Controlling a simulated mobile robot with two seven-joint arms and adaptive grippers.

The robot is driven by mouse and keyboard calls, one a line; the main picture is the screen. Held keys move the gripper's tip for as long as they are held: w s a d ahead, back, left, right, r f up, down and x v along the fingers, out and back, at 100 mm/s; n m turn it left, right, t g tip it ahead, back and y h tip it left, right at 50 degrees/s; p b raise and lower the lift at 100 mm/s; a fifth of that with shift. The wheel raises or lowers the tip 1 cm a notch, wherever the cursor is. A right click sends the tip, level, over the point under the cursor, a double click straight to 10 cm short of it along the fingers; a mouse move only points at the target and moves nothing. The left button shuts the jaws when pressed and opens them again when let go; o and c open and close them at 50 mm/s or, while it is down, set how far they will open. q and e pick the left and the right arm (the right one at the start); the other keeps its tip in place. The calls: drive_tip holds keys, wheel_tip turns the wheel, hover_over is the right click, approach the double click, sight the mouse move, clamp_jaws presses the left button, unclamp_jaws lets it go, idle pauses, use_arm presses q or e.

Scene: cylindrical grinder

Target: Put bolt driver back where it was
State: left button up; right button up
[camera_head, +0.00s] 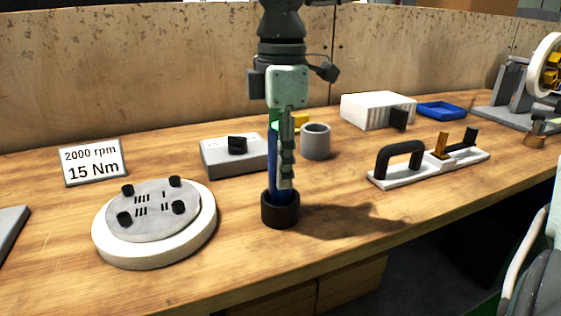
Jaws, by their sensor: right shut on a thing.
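The bolt driver (272,177) is a slim blue tool, upright near the middle of the bench. My right gripper (286,175) comes down from above and is shut on it, hiding much of its right side. The driver's lower end is inside a short black round cup (280,212) on the bench; I cannot tell how deep it sits. My left gripper is not in view.
A round white base with a grey bolted disc (153,210) and a sign (94,162) stand left. Behind are a grey box (232,156) and grey cup (316,142). Right are a black-handled fixture (428,167), white box (377,109) and blue tray (442,110).

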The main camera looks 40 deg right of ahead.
drive_tip(key=shift+f, duration=0.1)
drive_tip(key=o, duration=1.2)
drive_tip(key=shift+c, duration=0.2)
wheel_tip(320, 180, up, 12)
drive_tip(key=shift+d+r, duration=0.1)
